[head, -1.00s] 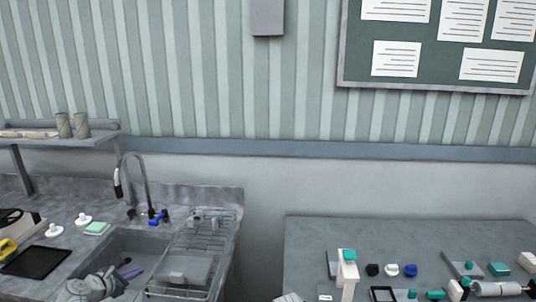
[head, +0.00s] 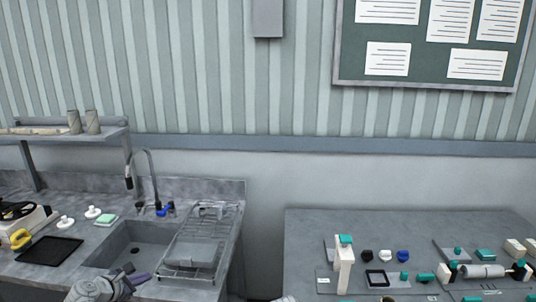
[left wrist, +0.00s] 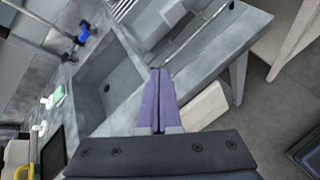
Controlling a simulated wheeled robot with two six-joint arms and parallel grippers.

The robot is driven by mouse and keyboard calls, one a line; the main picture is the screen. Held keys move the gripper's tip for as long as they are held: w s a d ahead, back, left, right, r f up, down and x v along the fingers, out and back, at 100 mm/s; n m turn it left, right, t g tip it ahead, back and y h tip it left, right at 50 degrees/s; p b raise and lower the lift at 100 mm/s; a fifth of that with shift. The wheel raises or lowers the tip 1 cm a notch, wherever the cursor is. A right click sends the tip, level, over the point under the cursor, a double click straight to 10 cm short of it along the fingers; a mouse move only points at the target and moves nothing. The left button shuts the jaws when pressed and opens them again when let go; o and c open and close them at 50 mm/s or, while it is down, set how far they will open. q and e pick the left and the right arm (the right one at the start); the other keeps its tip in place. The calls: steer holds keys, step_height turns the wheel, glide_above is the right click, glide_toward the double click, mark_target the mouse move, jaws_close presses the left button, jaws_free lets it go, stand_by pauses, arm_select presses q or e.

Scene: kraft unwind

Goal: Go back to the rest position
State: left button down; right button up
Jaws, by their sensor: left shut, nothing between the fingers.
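My left gripper (head: 138,278) shows at the bottom left of the head view, in front of the near edge of the sink (head: 128,246). Its purple fingers are together and hold nothing. In the left wrist view the purple fingers (left wrist: 158,84) lie side by side, pointing past the sink basin (left wrist: 100,85) along the counter's front rim. Below them is the floor and a pale block-like part (left wrist: 203,107).
A wire drying rack (head: 205,230) and a tap (head: 146,170) stand by the sink. A black tray (head: 50,250) lies left. A separate grey table (head: 310,235) on the right holds several small parts. A gap separates the counter and table.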

arm_select(q)
steer(key=s+d+f+m+g, duration=0.2)
steer(key=d+m, duration=0.3)
steer(key=d, duration=0.2)
steer(key=s+d+f+m+g+h, duration=0.1)
steer(key=s+d+f+m+g, duration=0.2)
steer(key=d+m, duration=0.35)
steer(key=s+d+f+m+g, duration=0.2)
steer(key=d+m, duration=0.1)
steer(key=d, duration=0.5)
steer(key=s+d+f+m+g+y, duration=0.3)
steer(key=s+d+m+g+y, duration=0.1)
steer(key=s+d+m, duration=0.6)
steer(key=shift+s+m+g+y, duration=0.3)
steer(key=shift+s+m+y, duration=0.4)
steer(key=shift+s+m, duration=1.7)
steer(key=shift+w+d+m, duration=0.1)
steer(key=shift+w+m, duration=0.45)
steer(key=shift+w, duration=0.05)
